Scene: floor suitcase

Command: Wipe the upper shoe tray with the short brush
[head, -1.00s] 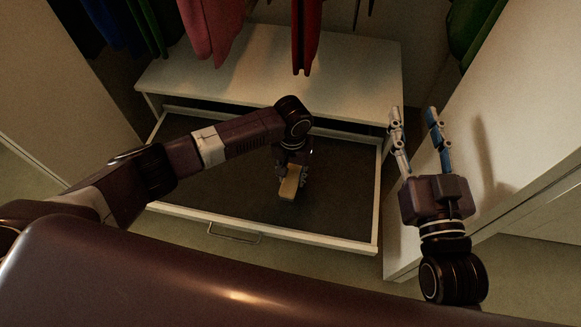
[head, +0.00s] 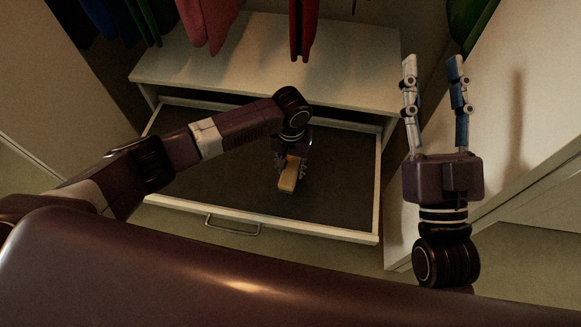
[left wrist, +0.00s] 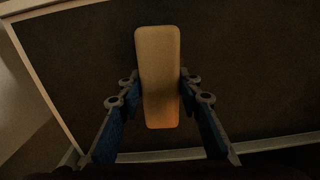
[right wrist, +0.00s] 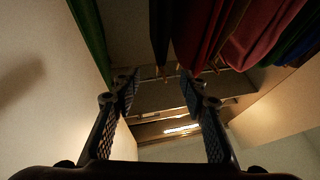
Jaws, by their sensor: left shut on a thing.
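The short brush (head: 289,174) has a pale wooden back and is gripped by my left gripper (head: 292,160). In the left wrist view the brush (left wrist: 159,80) lies between the two fingers of the left gripper (left wrist: 159,100), which touch its sides. The upper shoe tray (head: 215,170) is a pulled-out drawer with a dark floor and a pale rim. The brush is over the tray floor, right of its middle; its underside is hidden, so contact is unclear. My right gripper (head: 435,75) is open and empty, raised to the right of the tray.
A white shelf top (head: 260,65) stands behind the tray. Clothes (head: 303,30) hang above it, and also show in the right wrist view (right wrist: 205,35). A pale panel (head: 515,120) is close to the right gripper. The tray has a front handle (head: 232,226).

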